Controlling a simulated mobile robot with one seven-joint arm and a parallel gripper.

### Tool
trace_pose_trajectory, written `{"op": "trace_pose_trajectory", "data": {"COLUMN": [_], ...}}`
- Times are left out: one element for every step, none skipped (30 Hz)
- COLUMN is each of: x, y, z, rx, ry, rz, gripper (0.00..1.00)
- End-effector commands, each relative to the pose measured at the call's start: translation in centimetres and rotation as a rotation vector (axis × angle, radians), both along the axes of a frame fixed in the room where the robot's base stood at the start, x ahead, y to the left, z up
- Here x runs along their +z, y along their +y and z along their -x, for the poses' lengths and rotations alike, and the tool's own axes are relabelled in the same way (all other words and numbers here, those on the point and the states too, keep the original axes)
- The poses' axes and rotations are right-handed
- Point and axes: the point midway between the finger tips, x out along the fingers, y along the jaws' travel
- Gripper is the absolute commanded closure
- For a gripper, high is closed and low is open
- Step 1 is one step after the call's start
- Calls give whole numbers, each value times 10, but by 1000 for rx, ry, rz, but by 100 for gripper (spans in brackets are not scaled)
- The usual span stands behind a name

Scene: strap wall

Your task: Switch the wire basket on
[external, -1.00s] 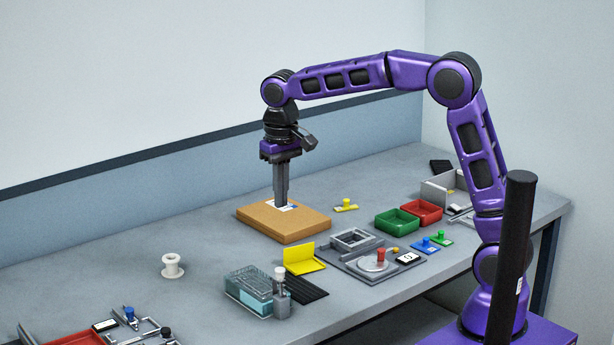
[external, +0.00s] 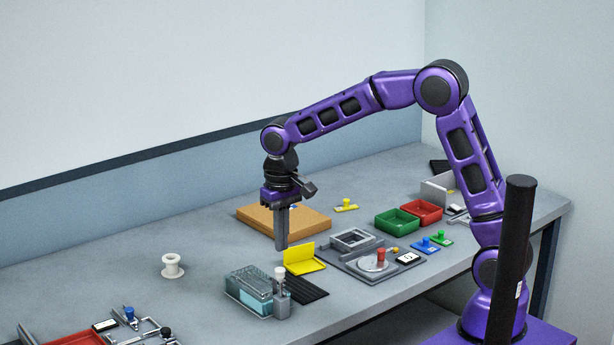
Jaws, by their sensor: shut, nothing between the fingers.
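A clear teal-tinted tank with a wire-like basket top (external: 246,284) stands at the front middle of the bench; I take this to be the wire basket. A grey post with a white round cap (external: 280,275) stands upright at its right side. I cannot make out a switch or its setting. My gripper (external: 281,250) points straight down, shut and empty, above and behind the white cap. It is apart from the cap, just left of the yellow folded plate (external: 303,260).
A black ribbed mat (external: 303,289) lies right of the post. A tan box (external: 290,222) is behind my gripper. A grey fixture plate (external: 350,255) with a red knob is to the right. A white spool (external: 172,266) stands left, with bare bench around it.

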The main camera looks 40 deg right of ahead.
Motion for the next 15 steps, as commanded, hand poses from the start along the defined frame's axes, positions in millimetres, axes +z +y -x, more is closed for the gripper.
{"op": "trace_pose_trajectory", "data": {"x": [-11,-16,-22,-27,-30,-35,-37,-39,-42,-43,-44,-45,-46,-46,-46], "y": [0,0,0,0,0,0,0,0,0,0,0,0,0,0,0], "z": [1,1,0,0,1,0,0,0,0,0,0,0,0,0,0], "rx": [0,0,0,0,0,0,0,0,0,0,0,0,0,0,0], "ry": [3,3,2,2,3,2,1,1,1,0,0,-1,-1,-1,-1], "rz": [2,2,2,2,2,1,1,1,1,1,0,0,0,0,0], "gripper": [100,100,100,100,100,100,100,100,100,100,100,100,100,100,100]}}
